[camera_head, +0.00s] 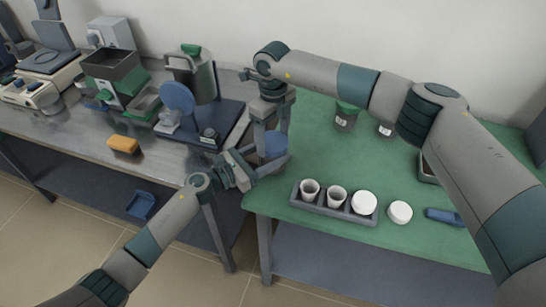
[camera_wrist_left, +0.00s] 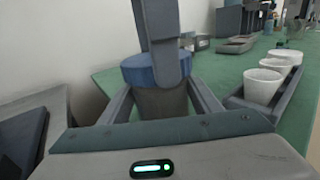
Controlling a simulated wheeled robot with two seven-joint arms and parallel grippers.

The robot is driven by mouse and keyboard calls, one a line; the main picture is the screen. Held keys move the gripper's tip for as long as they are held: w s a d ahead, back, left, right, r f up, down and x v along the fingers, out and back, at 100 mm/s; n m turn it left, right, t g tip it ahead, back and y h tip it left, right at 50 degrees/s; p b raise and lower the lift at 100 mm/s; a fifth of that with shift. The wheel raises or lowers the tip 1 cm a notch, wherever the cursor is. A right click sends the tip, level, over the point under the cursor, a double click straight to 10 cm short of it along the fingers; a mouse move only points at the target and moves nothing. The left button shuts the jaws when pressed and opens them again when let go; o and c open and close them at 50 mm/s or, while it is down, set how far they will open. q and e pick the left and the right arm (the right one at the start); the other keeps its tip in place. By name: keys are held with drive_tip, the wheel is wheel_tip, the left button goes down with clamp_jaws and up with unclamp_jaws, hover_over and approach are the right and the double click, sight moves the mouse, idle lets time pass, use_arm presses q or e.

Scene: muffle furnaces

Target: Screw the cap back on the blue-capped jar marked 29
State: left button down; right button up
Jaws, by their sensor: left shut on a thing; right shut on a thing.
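The blue-capped jar is upright near the left edge of the green table. Its blue cap (camera_head: 275,145) also shows in the left wrist view (camera_wrist_left: 143,73), at the top of the dark jar body (camera_wrist_left: 160,103). My left gripper (camera_head: 258,165) is shut around the jar body from the side. My right gripper (camera_head: 271,128) comes down from above and is shut on the cap; one finger hides part of it in the wrist view. The cap looks level on the jar; I cannot tell whether it is threaded. The jar's number is not visible.
A grey rack (camera_head: 334,211) with white crucibles stands at the table's front, beside a round white lid (camera_head: 400,212) and a blue object (camera_head: 443,216). A green-capped jar (camera_head: 346,116) stands behind. A metal bench (camera_head: 60,128) with equipment is at the left.

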drive_tip(key=m, duration=0.6)
drive_tip(key=o, duration=1.2)
drive_tip(key=shift+o, duration=0.2)
wheel_tip(320, 180, up, 12)
use_arm(q)
drive_tip(key=c, duration=0.5)
unclamp_jaws()
drive_tip(key=shift+c, duration=0.2)
